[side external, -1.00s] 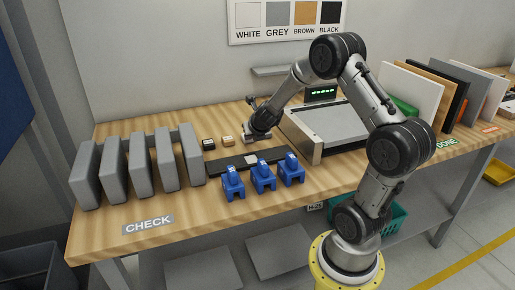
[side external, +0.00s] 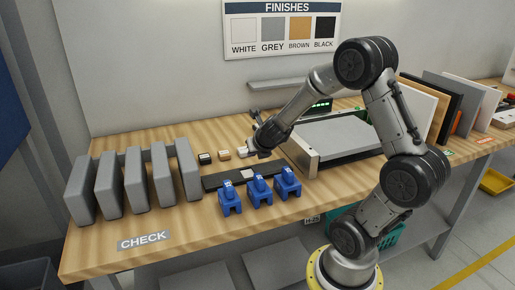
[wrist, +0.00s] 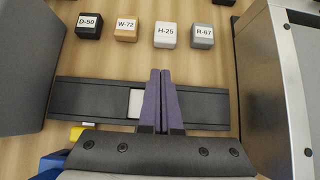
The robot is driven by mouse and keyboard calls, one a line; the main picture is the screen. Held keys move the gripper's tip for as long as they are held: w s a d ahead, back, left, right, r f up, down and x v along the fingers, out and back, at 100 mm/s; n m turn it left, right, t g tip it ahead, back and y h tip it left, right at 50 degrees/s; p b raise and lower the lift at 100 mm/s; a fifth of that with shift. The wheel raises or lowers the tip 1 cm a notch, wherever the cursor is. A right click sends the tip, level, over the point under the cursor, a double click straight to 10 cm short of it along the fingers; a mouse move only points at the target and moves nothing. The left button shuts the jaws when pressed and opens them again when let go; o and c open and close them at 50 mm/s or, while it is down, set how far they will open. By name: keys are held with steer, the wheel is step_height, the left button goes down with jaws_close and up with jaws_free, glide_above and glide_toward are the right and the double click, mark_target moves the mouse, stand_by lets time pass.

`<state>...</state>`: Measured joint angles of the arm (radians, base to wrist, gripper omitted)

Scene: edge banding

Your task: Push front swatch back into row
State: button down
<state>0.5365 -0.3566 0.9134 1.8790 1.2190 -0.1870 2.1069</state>
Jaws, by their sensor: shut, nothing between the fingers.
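Small labelled swatch blocks stand in a row behind a dark flat strip (wrist: 90,99): black D-50 (wrist: 89,26), brown W-72 (wrist: 126,29), white H-25 (wrist: 165,35) and grey R-67 (wrist: 202,37). In the wrist view they lie nearly in one line. In the side view the black (side external: 205,157), brown (side external: 224,154) and white (side external: 243,151) blocks show; the grey one is hidden by my gripper. My gripper (wrist: 160,72) is shut and empty. Its purple fingers lie over the strip, pointing at H-25 with a gap between. A pale square (wrist: 135,103) is on the strip, left of the fingers.
Blue clamp-like blocks (side external: 259,189) stand in front of the strip. Grey upright pads (side external: 134,180) stand at the left, by the CHECK label (side external: 144,240). A metal-sided tray (side external: 300,152) is close on the right. Another dark block (wrist: 224,2) is partly cut off at the top.

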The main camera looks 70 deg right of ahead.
steer(key=shift+v, duration=2.8)
steer(key=w+a+r+n+t+y, duration=0.2)
steer(key=a+r+n+t, duration=0.1)
steer(key=a+r+n, duration=0.35)
steer(key=w+a+r+n+t+y, duration=0.2)
steer(key=a+r+n+t, duration=0.1)
steer(key=a+r+n, duration=0.4)
steer(key=s+a+r+n+y, duration=0.1)
steer(key=s+a+n+y, duration=0.25)
steer(key=a+n, duration=0.55)
steer(key=s+f+n+g, duration=0.3)
steer(key=s+n, duration=0.4)
steer(key=n, duration=0.4)
steer(key=s+f+n+g+h, duration=0.1)
steer(key=s+f+n+g, duration=0.2)
steer(key=s+n, duration=0.5)
steer(key=f+n, duration=0.1)
steer(key=n, duration=0.2)
steer(key=shift+s+d+g, duration=0.2)
steer(key=shift+d+g, duration=0.1)
steer(key=shift+g, duration=0.1)
